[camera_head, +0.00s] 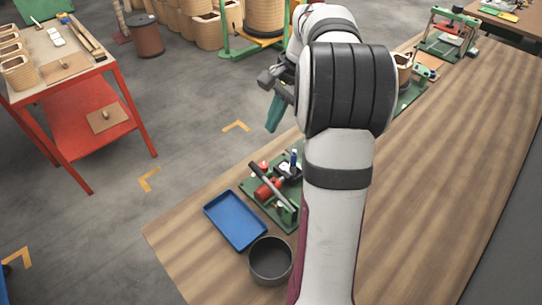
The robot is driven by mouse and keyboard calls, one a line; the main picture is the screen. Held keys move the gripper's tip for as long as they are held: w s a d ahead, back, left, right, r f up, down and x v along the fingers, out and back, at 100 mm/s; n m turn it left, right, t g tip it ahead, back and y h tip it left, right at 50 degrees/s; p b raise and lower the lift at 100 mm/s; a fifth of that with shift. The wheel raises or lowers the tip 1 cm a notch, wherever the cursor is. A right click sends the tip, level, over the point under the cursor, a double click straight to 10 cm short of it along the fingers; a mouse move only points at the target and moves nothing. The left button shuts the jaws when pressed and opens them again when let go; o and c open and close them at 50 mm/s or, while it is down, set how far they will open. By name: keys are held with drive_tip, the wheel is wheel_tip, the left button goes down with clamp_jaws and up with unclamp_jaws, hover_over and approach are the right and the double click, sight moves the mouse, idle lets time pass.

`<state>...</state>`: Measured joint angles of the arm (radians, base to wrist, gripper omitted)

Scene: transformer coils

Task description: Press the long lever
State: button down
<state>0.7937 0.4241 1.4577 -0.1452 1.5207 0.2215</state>
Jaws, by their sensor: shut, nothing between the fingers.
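A long grey lever (270,185) slants across a green base plate (291,216) on the wooden bench, left of my arm. A red cylinder (264,191) and a small blue-topped upright part (294,160) sit beside it on the plate. My arm hides the right side of this device. My gripper (272,129) shows teal fingers pointing down, shut and empty. It appears above and behind the lever in the picture, apart from it. The arm hides part of the wrist.
A blue tray (235,219) and a dark round pot (271,261) stand in front of the device. The wooden bench (445,170) is clear on the right. Another green fixture (447,35) stands at its far end. A red-framed table (75,115) stands on the left.

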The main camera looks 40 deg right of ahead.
sight(256, 166)
drive_tip(key=shift+s+a+r+t, duration=0.1)
drive_tip(key=shift+s+r+t, duration=0.3)
drive_tip(key=shift+s, duration=0.4)
drive_tip(key=x, duration=1.4)
